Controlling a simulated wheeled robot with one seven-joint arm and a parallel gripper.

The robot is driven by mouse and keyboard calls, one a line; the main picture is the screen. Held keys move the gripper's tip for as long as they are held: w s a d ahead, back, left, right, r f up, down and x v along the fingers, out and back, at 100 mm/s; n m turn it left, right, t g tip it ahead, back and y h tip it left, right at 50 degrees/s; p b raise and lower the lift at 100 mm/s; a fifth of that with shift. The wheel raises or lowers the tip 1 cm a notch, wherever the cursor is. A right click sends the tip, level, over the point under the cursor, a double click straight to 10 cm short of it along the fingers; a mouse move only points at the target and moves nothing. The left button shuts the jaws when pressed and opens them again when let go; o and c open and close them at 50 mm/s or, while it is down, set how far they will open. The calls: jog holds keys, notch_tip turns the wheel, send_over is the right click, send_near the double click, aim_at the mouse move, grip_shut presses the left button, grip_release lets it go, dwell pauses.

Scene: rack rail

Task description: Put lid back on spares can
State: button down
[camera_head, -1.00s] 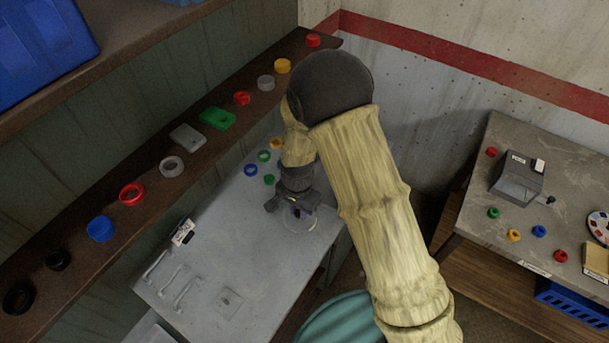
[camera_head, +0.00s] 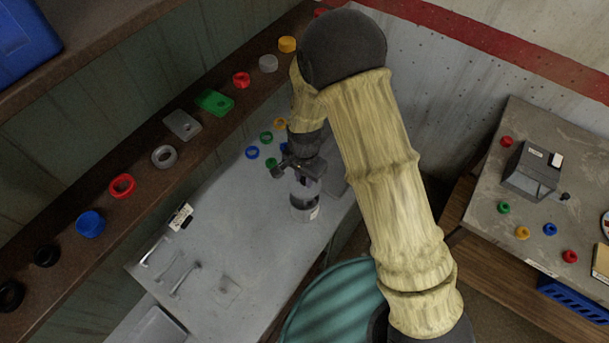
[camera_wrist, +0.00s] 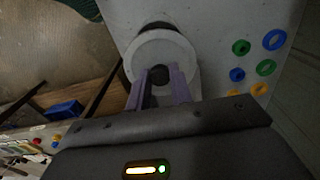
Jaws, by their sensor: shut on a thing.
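My gripper (camera_head: 300,172) points down over the grey worktop and is shut on the small dark knob of the lid. In the wrist view the two fingers (camera_wrist: 158,88) pinch this knob, with the pale round lid (camera_wrist: 146,54) around it. The spares can (camera_head: 304,207), a clear-looking cylinder with a pale label low down, stands upright on the worktop just below my gripper. My gripper hides the can's top in the head view. I cannot tell whether the lid touches the rim.
Several coloured rings (camera_head: 252,153) lie on the worktop (camera_head: 235,235) behind my gripper. A brown shelf (camera_head: 140,170) with rings and small blocks runs along the left wall. A teal round object (camera_head: 335,305) is in front. A second table (camera_head: 485,185) stands at right.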

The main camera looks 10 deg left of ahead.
jog(key=shift+f+b, duration=2.15)
jog(key=shift+f, duration=0.95)
jog(key=shift+f, duration=0.15)
jog(key=c, duration=0.7)
grip_release()
jog(key=shift+r+p, duration=2.55)
jog(key=shift+r, duration=1)
jog(key=shift+s, duration=0.1)
